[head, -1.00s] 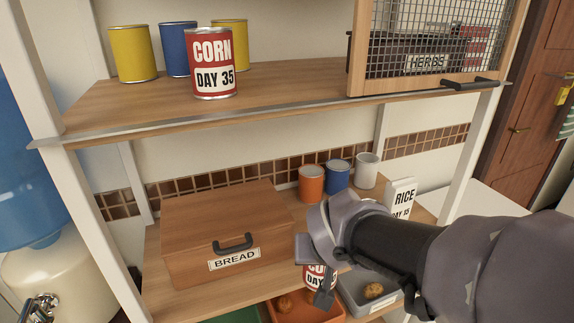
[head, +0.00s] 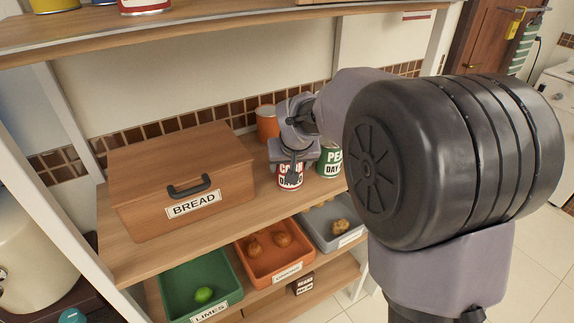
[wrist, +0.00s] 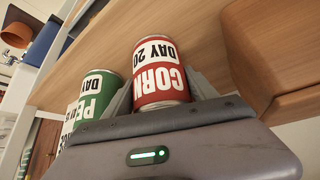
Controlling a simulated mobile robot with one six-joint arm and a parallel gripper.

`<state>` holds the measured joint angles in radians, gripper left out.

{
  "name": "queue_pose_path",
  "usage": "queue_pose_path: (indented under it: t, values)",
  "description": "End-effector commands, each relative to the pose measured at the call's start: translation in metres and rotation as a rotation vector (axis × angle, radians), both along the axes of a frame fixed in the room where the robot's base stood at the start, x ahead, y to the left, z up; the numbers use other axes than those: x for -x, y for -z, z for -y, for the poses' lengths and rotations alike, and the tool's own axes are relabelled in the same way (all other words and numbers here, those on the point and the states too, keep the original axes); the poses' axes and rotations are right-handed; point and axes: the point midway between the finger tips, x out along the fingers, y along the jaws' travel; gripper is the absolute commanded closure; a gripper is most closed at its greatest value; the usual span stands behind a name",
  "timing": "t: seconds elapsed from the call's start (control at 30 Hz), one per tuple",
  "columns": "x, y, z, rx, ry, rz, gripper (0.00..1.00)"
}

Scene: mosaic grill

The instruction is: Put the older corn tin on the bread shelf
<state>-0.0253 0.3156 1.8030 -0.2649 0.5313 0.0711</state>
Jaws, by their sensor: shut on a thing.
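My gripper (head: 290,170) is shut on a red and white corn tin (head: 290,178). In the wrist view the tin (wrist: 158,80) sits between the fingers and its label reads CORN, DAY 20. The tin is upright at the right part of the bread shelf (head: 150,258), right of the bread box; I cannot tell whether its base touches the board. Another corn tin (head: 143,5) stands on the upper shelf, cut off by the top edge; its label read DAY 35 in the earlier frame.
A green peas tin (head: 329,160) stands close right of the held tin. The wooden bread box (head: 180,175) fills the shelf's left. Bins of limes (head: 200,285) and other produce sit below. Bare board lies between box and held tin.

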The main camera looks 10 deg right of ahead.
Motion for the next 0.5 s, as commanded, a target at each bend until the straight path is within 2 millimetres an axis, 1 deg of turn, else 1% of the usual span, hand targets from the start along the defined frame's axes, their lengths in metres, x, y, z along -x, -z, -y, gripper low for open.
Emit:
queue_pose_path:
  t: [0.17,0.3,0.33,0.43,0.5]
  values:
    - [-0.0004,-0.0024,-0.0003,0.001,-0.001,0.004,0.98]
    - [-0.0002,0.0020,-0.0003,0.001,-0.001,0.004,0.98]
    - [0.0001,0.0028,-0.0003,0.000,0.000,0.002,0.32]
    - [0.0001,0.0016,-0.0003,0.001,-0.001,0.002,0.12]
    - [0.0001,0.0015,-0.0003,0.001,-0.001,0.002,0.12]
